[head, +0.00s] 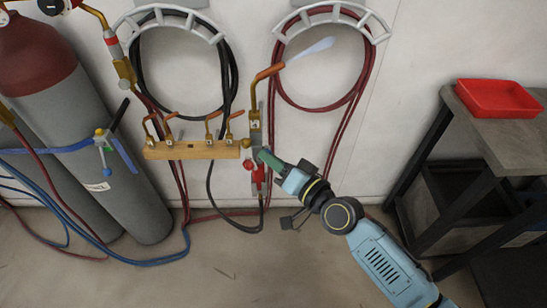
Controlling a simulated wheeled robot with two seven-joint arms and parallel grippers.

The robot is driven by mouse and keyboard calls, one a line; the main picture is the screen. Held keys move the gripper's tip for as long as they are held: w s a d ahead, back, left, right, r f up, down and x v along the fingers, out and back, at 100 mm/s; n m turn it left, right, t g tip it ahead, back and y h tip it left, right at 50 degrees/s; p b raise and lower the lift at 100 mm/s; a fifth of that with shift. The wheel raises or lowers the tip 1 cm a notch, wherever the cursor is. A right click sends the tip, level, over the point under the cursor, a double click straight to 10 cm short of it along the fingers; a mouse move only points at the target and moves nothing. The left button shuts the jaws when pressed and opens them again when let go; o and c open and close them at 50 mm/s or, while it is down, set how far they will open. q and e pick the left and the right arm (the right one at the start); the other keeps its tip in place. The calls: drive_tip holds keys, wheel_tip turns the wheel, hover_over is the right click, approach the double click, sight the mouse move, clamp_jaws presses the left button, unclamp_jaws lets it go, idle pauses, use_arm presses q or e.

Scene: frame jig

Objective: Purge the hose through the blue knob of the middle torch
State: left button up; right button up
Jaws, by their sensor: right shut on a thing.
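A torch (256,118) with a copper-coloured bent nozzle stands upright by the right end of a wooden block. A pale plume (312,49) extends up and right from its nozzle. Red fittings (256,172) show at its lower end. My right gripper (268,159) reaches in from the lower right and is shut at the torch's lower body, on what appears to be the blue knob. The jaws hide most of that knob. Another torch (120,68) with a brass body stands further left. My left gripper is not in view.
The wooden block (190,151) holds several copper nozzles. Looped hoses hang on a left rack (170,12) and a right rack (335,14). Grey cylinders (68,110) stand left, with blue and red hoses on the floor. A red tray (498,98) sits on a bench at right.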

drive_tip(key=m, duration=0.3)
drive_tip(key=shift+m, duration=0.4)
idle(0.4)
drive_tip(key=o, duration=1)
